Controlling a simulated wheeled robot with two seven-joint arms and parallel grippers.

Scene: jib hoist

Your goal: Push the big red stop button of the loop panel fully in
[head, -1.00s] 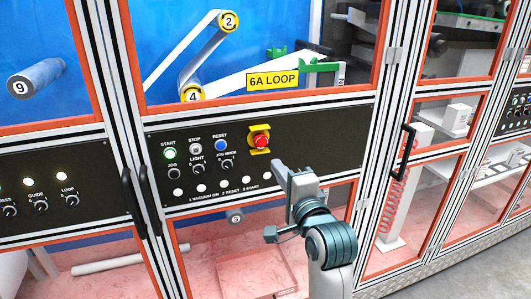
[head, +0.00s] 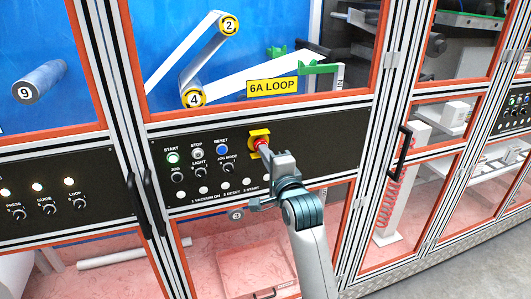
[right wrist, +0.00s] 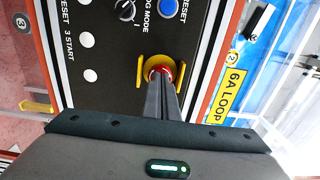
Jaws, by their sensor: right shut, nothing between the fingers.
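How deep the button stands is hidden by the fingers. My left gripper is not in view.
Left of the button are the green-ringed START (head: 172,158), the STOP (head: 197,154) and the blue RESET (head: 222,150) buttons, with knobs below. Black door handles (head: 405,150) stick out to the right. A yellow 6A LOOP sign (head: 272,87) is above.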

